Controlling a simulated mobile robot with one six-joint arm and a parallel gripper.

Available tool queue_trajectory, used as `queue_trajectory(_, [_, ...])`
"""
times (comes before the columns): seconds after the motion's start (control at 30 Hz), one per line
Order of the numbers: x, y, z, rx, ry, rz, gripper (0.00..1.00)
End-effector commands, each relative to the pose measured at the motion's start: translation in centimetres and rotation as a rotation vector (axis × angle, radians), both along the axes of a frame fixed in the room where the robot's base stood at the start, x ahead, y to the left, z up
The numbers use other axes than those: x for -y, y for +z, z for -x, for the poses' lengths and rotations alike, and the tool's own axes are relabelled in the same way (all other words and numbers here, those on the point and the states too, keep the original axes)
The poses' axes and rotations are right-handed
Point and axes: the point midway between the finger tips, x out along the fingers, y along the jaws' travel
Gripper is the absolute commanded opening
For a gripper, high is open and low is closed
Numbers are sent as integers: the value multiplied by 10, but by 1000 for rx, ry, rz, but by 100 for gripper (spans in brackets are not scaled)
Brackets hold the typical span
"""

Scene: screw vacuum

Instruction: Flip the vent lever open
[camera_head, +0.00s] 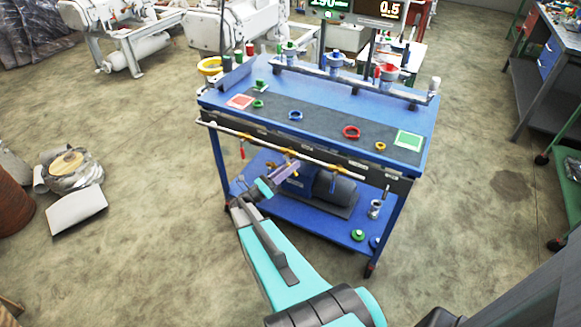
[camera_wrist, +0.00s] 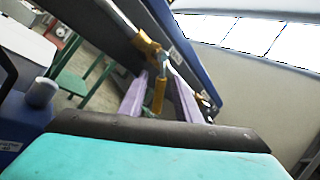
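A yellow lever (camera_wrist: 158,95) hangs down from a brass valve (camera_wrist: 147,45) on a pale pipe in the wrist view. My gripper (camera_wrist: 160,88) is open, with one purple finger on each side of this lever. A gap shows between the lever and both fingers. In the head view, my gripper (camera_head: 290,168) is at the front of the blue cart, just below the middle brass valve (camera_head: 289,153) on the pipe. There the gripper mostly hides the lever. A red lever (camera_head: 242,153) hangs from the valve to the left. I cannot read which lever is the vent.
The pipe (camera_head: 222,128) runs along the front of the blue cart (camera_head: 420,110). Coloured rings and square pads lie on the cart top. A dark motor-like unit (camera_head: 333,190) stands on the lower shelf behind my gripper.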

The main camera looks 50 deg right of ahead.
Motion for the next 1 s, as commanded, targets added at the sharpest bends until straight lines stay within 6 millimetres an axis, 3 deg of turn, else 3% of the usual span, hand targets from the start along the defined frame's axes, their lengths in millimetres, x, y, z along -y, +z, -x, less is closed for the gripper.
queue_trajectory(0.37, [-24,-10,-6,-1,2,0,30])
queue_trajectory(1.0, [-107,-41,-28,0,3,1,30])
